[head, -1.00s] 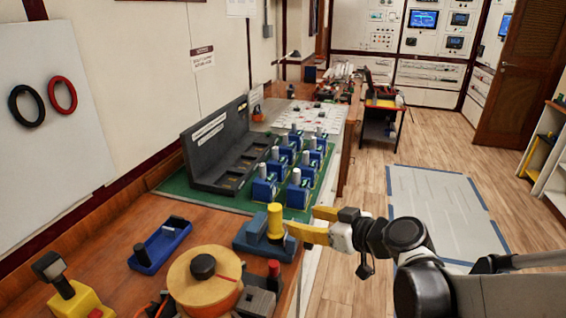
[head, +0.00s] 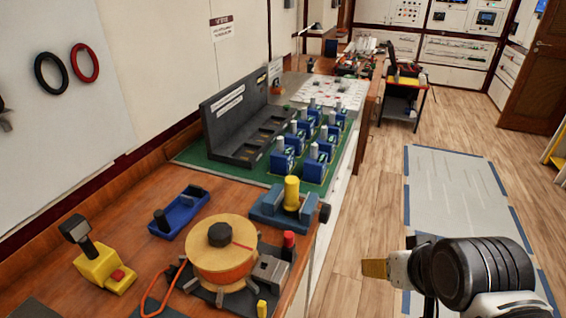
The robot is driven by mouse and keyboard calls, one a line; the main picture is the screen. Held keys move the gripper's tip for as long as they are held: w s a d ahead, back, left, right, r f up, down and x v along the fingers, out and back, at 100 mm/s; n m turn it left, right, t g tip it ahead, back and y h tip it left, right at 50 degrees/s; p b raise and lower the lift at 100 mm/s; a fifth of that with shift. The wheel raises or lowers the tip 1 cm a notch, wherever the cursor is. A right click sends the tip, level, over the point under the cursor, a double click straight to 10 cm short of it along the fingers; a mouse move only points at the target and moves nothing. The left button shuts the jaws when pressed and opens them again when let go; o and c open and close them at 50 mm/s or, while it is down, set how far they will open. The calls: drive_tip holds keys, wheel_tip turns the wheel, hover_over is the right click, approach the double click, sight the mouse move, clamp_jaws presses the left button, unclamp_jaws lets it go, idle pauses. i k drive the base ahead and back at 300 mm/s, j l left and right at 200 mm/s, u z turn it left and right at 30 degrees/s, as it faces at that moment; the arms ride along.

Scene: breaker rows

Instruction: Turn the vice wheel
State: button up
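A blue vice (head: 268,208) sits near the front right edge of the bench, with an upright yellow cylinder (head: 291,193) between its jaws. A dark round knob (head: 324,213), which looks like the vice wheel, sticks out on its right side at the bench edge. My gripper (head: 374,268) is to the right of and below the knob in the picture, off the bench over the floor and apart from the vice. Only a short yellow finger part shows, so I cannot tell whether it is open or shut. Nothing is seen held in it.
A wooden drum (head: 220,250) with a black hub and a red-topped post (head: 289,240) stand in front of the vice. A blue tray (head: 178,212) and yellow lever box (head: 104,268) are to the left. Several blue breakers (head: 283,160) stand behind.

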sight(324, 214)
drive_tip(key=l+u, duration=0.15)
drive_tip(key=u, duration=0.2)
drive_tip(key=l+u, duration=0.25)
drive_tip(key=l, duration=0.2)
drive_tip(key=k+l+u, duration=0.1)
drive_tip(key=l+u, duration=0.15)
drive_tip(key=l, duration=0.15)
drive_tip(key=k+l+u, duration=0.1)
drive_tip(key=l+u, duration=0.2)
drive_tip(key=l, duration=0.15)
